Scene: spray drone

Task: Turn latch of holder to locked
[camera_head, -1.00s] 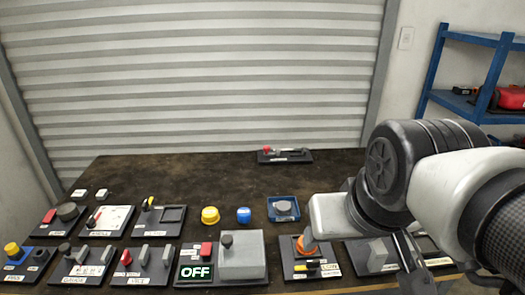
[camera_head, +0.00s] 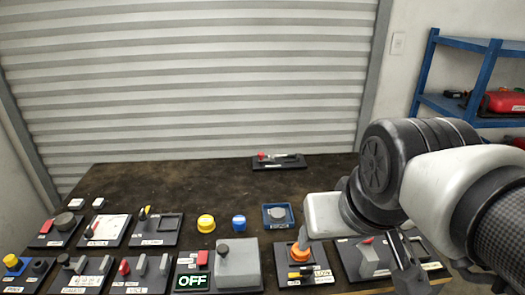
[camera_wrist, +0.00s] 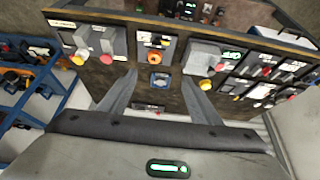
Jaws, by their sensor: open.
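A dark panel (camera_head: 281,279) near the front right of the table carries an orange round part (camera_head: 299,256) and a yellow-and-black handle (camera_head: 301,274) beside white labels. I take this to be the holder and its latch, but the labels are too small to read surely. The orange part also shows in the wrist view (camera_wrist: 155,55). My gripper (camera_wrist: 160,77) is open and empty, with its two fingers spread above the table.
A blue tray (camera_head: 266,224) with a grey round piece lies behind the panel. A grey box (camera_head: 238,262) with an OFF display (camera_head: 192,282) stands to its left. Another panel with a grey block (camera_head: 372,262) is to its right. The table's back middle is mostly clear.

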